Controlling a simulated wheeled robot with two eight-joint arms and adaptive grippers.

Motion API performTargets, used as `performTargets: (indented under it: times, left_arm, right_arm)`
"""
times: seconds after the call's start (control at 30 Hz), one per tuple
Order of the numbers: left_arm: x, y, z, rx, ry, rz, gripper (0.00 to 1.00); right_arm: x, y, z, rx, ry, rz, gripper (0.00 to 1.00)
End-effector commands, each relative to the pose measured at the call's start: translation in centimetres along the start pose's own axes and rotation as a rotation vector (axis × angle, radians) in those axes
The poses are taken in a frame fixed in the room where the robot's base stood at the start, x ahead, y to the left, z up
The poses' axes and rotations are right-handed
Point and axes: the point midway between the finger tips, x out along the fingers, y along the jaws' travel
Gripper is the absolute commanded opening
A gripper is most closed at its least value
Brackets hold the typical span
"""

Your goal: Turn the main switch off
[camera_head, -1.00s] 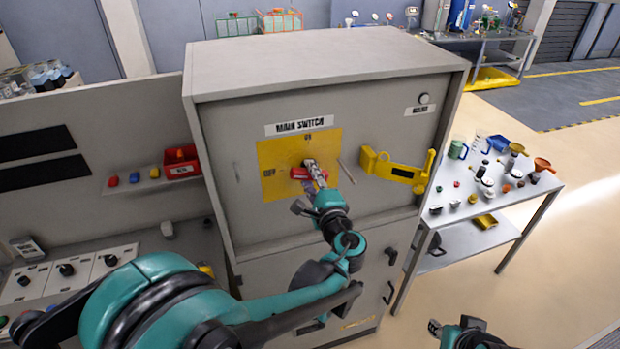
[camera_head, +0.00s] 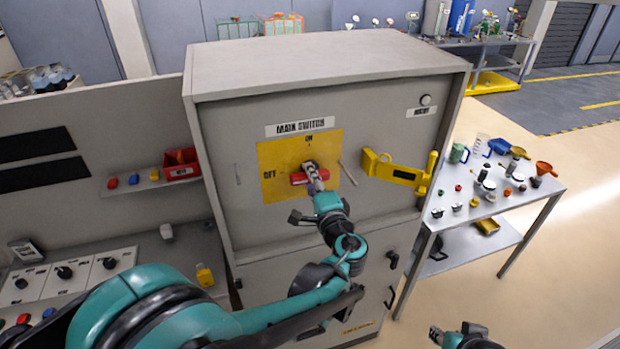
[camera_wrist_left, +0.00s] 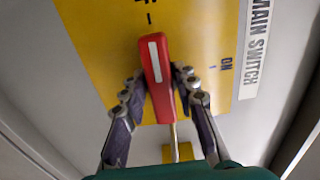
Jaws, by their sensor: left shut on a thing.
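The main switch has a red handle (camera_head: 299,179) with a white stripe, on a yellow plate (camera_head: 274,154) on the grey cabinet's front. ON is printed at the plate's top and OFF at its left. The handle lies about level, its striped end towards OFF. In the left wrist view the red handle (camera_wrist_left: 154,62) points at the tick mark at the picture's top, with ON at the right. My left gripper (camera_head: 311,171) is shut on the handle, with a finger on each side (camera_wrist_left: 158,85). My right gripper (camera_head: 437,334) is at the bottom edge, away from the cabinet; its jaws are unclear.
A yellow bracket (camera_head: 396,172) sticks out right of the plate, and a thin rod hangs beside it. A round button (camera_head: 425,100) is at the upper right. A table (camera_head: 432,219) with small parts stands right of the cabinet. A shelf (camera_head: 138,188) with a red bin is left.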

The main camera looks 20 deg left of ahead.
Motion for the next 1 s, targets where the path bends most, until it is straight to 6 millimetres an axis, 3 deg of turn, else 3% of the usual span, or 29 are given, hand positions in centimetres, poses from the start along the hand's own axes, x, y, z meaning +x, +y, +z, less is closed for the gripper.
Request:
performTargets:
  times: [0.07, 0.1, 0.13, 0.43, 0.57, 1.0]
  left_arm:
    - [0.0, 0.0, 0.0, 0.000, 0.001, 0.001, 0.00]
    - [0.0, 0.0, 0.0, 0.000, 0.001, 0.001, 0.36]
    - [0.0, 0.0, 0.0, 0.000, 0.001, 0.001, 0.43]
    - [-0.1, 0.0, 0.0, 0.001, 0.001, 0.000, 0.43]
    - [-1.0, 0.0, -0.1, 0.001, 0.003, 0.000, 0.43]
    - [-9.8, 0.1, -0.1, 0.001, 0.005, 0.000, 0.43]
  right_arm:
    - [0.0, 0.0, 0.0, 0.000, 0.000, 0.000, 0.34]
    - [0.0, 0.0, 0.0, 0.000, 0.000, 0.000, 0.34]
    - [0.0, 0.0, 0.0, 0.000, 0.000, 0.000, 0.34]
    - [0.0, 0.0, 0.0, 0.000, 0.000, 0.000, 0.34]
    - [0.0, 0.0, 0.0, 0.000, 0.000, 0.000, 0.34]
    - [0.0, 0.0, 0.0, 0.000, 0.000, 0.000, 0.34]
